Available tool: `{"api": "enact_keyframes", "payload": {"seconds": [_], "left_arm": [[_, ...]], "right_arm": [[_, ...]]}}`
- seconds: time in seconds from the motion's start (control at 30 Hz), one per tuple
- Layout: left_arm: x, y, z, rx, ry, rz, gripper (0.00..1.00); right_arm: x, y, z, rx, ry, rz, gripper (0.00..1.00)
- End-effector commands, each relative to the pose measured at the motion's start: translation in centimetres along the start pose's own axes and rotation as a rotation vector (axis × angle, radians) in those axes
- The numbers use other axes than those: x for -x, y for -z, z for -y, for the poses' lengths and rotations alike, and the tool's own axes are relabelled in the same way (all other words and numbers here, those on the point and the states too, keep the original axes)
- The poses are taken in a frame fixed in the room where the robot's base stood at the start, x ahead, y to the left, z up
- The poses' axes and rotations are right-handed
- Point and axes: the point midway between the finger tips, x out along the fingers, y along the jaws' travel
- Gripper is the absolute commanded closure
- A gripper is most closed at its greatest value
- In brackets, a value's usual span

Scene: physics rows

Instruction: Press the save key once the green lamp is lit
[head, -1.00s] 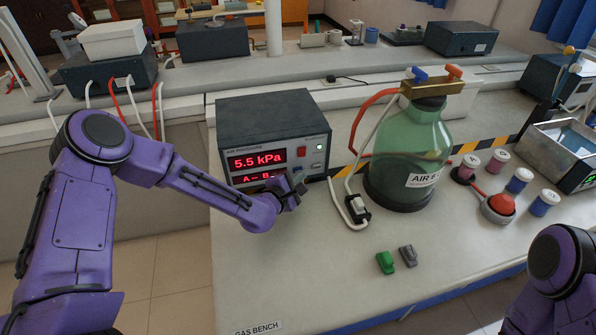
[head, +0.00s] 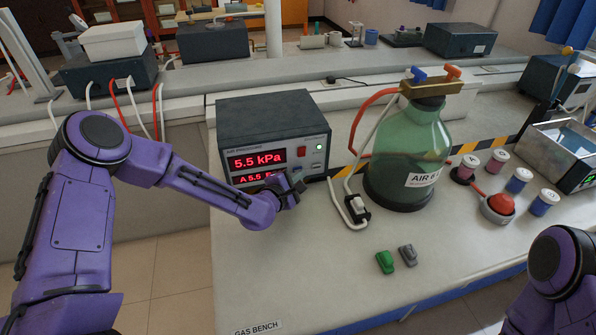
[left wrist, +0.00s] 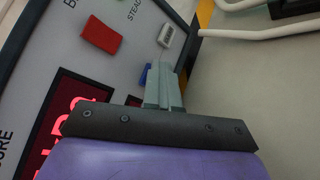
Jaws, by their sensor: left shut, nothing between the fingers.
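The grey meter box (head: 272,110) stands on the bench, its red upper display (head: 257,161) reading 5.5 kPa. The lower display (head: 252,179) starts "A 5.5"; my gripper hides the rest. My left gripper (head: 298,186) is shut and empty at the panel's lower right, at or very near this key; contact cannot be told. My right gripper is out of view.
A red button (head: 302,152) sits beside the lamp. A green glass bottle (head: 410,150) stands right of the meter with hoses and a white cable. Green (head: 385,262) and grey (head: 408,254) clips lie in front. The front bench top is mostly clear.

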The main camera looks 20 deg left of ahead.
Motion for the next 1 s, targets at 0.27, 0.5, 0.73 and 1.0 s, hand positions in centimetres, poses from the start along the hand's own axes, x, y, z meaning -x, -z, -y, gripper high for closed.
{"api": "enact_keyframes", "payload": {"seconds": [0.27,0.5,0.73,1.0], "left_arm": [[-0.2,0.1,-0.8,0.003,-0.019,-0.005,1.0],[0.6,-0.5,-0.1,0.003,-0.017,-0.003,1.0],[0.9,-0.7,0.4,0.002,-0.011,-0.002,1.0],[1.7,-1.3,1.2,0.001,-0.006,0.0,1.0]], "right_arm": [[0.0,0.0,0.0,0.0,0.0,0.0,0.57],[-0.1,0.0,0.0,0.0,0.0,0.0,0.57],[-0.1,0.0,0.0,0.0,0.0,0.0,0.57],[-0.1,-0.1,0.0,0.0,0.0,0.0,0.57]]}}
